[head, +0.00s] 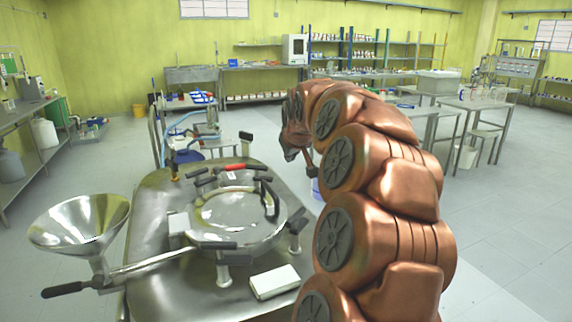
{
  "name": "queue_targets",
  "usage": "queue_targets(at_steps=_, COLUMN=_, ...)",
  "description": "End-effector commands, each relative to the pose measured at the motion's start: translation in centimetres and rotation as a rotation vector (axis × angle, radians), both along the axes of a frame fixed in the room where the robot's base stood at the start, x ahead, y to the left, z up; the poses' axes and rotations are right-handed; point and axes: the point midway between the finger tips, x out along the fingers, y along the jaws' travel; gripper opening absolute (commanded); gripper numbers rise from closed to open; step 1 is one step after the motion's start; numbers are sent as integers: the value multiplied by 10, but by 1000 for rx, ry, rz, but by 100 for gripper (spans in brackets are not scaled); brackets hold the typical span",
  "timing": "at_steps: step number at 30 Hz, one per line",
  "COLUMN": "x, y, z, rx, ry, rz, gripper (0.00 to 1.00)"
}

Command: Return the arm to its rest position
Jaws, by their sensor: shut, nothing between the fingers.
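My copper-coloured arm rises from the bottom right of the head view and arches over to the left. My gripper (291,154) hangs at its far end, dark and small in the picture, with its tip pointing down. It is shut and holds nothing. It is beyond the right rear of the steel reactor top and looks clear of it. Much of the wrist is hidden behind the arm's own links.
Lab tables (470,103) stand at right, a shelf bench (30,125) at left. The floor at right is clear.

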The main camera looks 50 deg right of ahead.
Motion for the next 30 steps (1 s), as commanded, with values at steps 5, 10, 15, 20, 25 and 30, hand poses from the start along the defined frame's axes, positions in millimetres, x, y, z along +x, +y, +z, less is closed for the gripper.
queue_targets(at_steps=5, x=-10, y=5, z=11, rx=0, ry=-2, rz=0, gripper=0)
queue_targets(at_steps=10, x=-13, y=7, z=15, rx=1, ry=0, rz=-1, gripper=0)
queue_targets(at_steps=15, x=-13, y=7, z=15, rx=1, ry=-1, rz=0, gripper=0)
queue_targets(at_steps=20, x=-6, y=26, z=13, rx=18, ry=13, rz=26, gripper=0)
queue_targets(at_steps=25, x=9, y=106, z=1, rx=96, ry=82, rz=124, gripper=0)
queue_targets(at_steps=30, x=2, y=209, z=-23, rx=193, ry=202, rz=231, gripper=0)
